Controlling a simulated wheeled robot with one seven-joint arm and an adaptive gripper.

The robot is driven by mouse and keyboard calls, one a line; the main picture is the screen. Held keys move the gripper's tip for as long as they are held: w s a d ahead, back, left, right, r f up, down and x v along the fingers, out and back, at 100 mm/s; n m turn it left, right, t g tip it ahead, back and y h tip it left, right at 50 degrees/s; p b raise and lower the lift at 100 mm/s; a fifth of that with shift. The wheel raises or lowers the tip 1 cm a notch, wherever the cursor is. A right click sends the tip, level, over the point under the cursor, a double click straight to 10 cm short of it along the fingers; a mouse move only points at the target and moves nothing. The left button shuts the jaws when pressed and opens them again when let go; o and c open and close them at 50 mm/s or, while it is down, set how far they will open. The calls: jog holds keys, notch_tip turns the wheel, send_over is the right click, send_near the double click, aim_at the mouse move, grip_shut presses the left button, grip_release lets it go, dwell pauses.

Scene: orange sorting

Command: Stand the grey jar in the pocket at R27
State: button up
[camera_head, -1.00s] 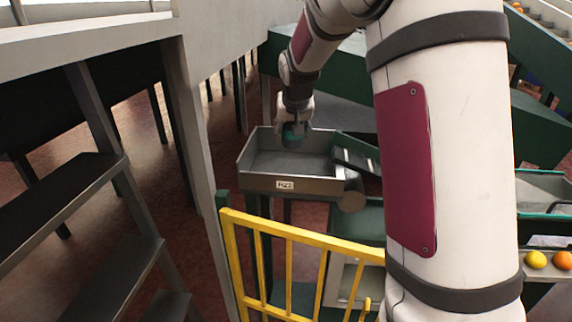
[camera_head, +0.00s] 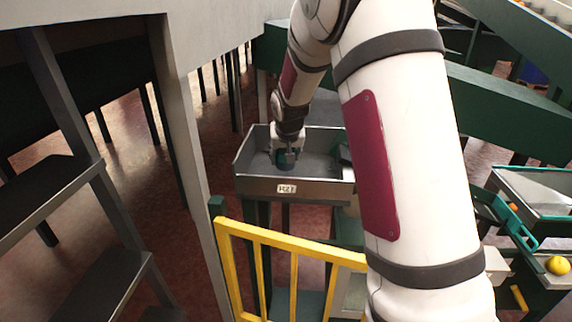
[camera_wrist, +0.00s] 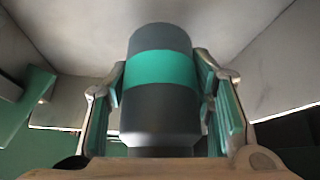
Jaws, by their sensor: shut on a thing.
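The grey jar (camera_wrist: 160,105) with a teal band fills the middle of the wrist view. My gripper (camera_head: 285,158) is shut on it, one finger on each side. In the head view, my gripper is low inside a grey metal tray (camera_head: 325,190). A small label (camera_head: 287,189) on the tray's front wall starts with R2; its last digit is blurred. The jar's far end points at the tray's inside in the wrist view. I cannot tell whether it touches the floor. The jar is mostly hidden behind my gripper in the head view.
A yellow railing (camera_head: 290,245) stands in front of the tray. A grey post (camera_head: 185,150) and dark steps (camera_head: 100,285) are on the left. Green beams (camera_head: 500,95) run behind at right. A bin with a yellow fruit (camera_head: 558,265) is at the far right.

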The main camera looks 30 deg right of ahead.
aim_at(285, 165)
jog(key=shift+f, duration=1.6)
jog(key=shift+f, duration=0.15)
jog(key=o, duration=1.3)
